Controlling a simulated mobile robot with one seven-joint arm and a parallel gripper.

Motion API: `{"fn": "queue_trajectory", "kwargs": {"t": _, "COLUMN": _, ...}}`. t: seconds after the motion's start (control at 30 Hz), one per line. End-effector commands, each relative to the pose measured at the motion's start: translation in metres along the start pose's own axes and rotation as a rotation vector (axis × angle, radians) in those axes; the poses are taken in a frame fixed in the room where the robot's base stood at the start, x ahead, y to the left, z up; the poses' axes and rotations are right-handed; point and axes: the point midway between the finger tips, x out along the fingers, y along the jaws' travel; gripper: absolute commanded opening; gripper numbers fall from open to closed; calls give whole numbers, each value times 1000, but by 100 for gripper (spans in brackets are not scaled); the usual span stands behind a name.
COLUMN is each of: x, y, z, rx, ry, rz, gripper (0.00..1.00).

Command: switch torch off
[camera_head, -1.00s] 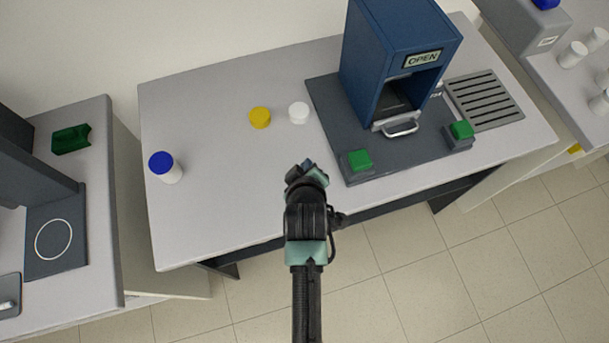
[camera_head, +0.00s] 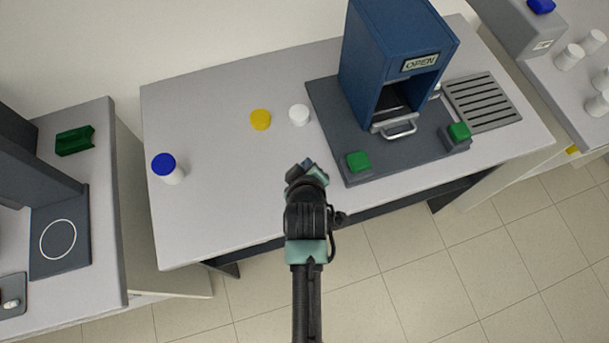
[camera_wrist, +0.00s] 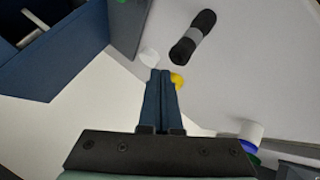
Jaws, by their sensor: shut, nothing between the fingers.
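A black cylinder with a grey band (camera_wrist: 193,38), which looks like the torch, lies on the bench in the wrist view, beyond my fingertips. I cannot make out a switch or any light on it. In the head view it does not show and seems hidden behind my arm. My gripper (camera_head: 306,168) is above the bench, left of the dark base plate. In the wrist view its fingers (camera_wrist: 160,76) are together and empty, apart from the cylinder.
A white cap (camera_head: 299,115), a yellow cap (camera_head: 260,120) and a blue-lidded jar (camera_head: 166,168) stand on the bench (camera_head: 215,215). A blue machine (camera_head: 375,55) marked OPEN and a green button (camera_head: 358,162) are to the right. The bench's left part is mostly clear.

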Motion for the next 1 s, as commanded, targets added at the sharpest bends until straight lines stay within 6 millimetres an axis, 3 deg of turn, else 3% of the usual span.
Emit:
{"fn": "queue_trajectory", "kwargs": {"t": 0.27, "x": -7, "y": 5, "z": -5, "rx": 0, "ry": 1, "rz": 0, "gripper": 0}}
{"fn": "queue_trajectory", "kwargs": {"t": 0.77, "x": -42, "y": 30, "z": -30, "rx": 0, "ry": 0, "rz": 0, "gripper": 0}}
{"fn": "queue_trajectory", "kwargs": {"t": 1.0, "x": -42, "y": 30, "z": -30, "rx": 0, "ry": 0, "rz": 0, "gripper": 0}}
